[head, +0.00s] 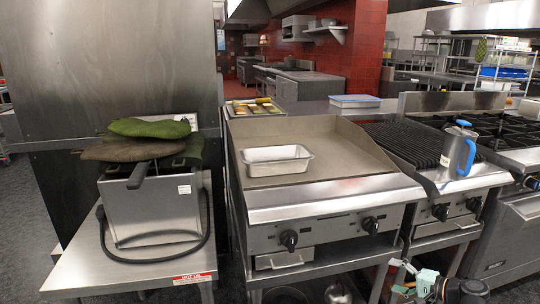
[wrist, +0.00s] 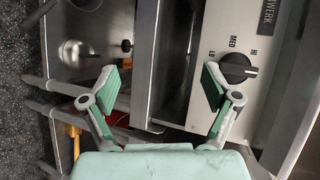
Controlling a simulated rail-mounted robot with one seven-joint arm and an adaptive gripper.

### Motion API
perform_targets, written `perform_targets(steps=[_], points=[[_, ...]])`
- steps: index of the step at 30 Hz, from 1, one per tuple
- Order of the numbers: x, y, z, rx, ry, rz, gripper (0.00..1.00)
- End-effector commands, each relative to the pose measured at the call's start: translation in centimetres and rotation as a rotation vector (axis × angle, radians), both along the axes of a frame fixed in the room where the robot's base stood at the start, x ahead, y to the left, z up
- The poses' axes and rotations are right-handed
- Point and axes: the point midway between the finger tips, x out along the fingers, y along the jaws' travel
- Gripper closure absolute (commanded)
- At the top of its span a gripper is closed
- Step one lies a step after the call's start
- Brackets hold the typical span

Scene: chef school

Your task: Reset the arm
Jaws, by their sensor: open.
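My gripper (head: 402,278) shows at the bottom right of the head view, low in front of the cooking line. In the wrist view my gripper (wrist: 160,85) has its two green-padded fingers spread wide apart. Nothing is between the fingers. Part of my arm is cut off by the bottom edge of the head view.
A control knob (wrist: 237,68) marked LO, MED and HI lies close beyond the right finger. The griddle (head: 310,140) holds a metal pan (head: 277,159). A blue-handled jug (head: 458,150) stands at the right. A fryer (head: 150,208) with green and brown cloths stands left.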

Motion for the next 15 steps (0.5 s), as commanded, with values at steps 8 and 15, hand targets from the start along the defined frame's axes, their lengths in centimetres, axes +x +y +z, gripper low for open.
perform_targets(steps=[8, 15], points=[[-7.2, 8.9, -16.2, -0.167, 0.424, 0.252, 0.12], [-17.0, 16.1, -26.8, -0.315, 0.765, 0.527, 0.12]])
